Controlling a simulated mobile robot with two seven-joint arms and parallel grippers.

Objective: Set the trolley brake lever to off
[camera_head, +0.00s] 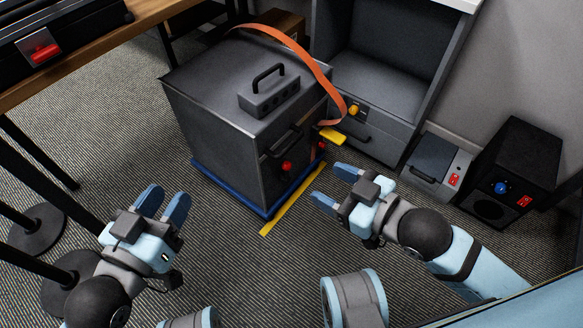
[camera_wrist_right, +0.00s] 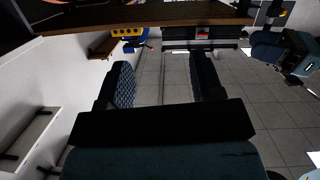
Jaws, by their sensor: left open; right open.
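A dark grey boxy unit (camera_head: 235,110) stands on a blue base (camera_head: 232,192) in the middle of the head view; it looks like the trolley. A yellow lever-like piece (camera_head: 331,135) sticks out at its right edge, with a red knob (camera_head: 287,166) lower on its front. I cannot tell which is the brake lever or its setting. My right gripper (camera_head: 333,187) is open and empty, in front of and below the yellow piece, apart from it. Its two fingers also show apart in the right wrist view (camera_wrist_right: 161,82). My left gripper (camera_head: 165,203) is open and empty, left of the unit.
An orange strap (camera_head: 309,62) runs over the unit's top and down its right side. A grey cabinet (camera_head: 380,125) stands behind right, with a black speaker-like box (camera_head: 511,170) further right. A yellow strip (camera_head: 292,199) lies on the carpet, which is otherwise clear between my grippers.

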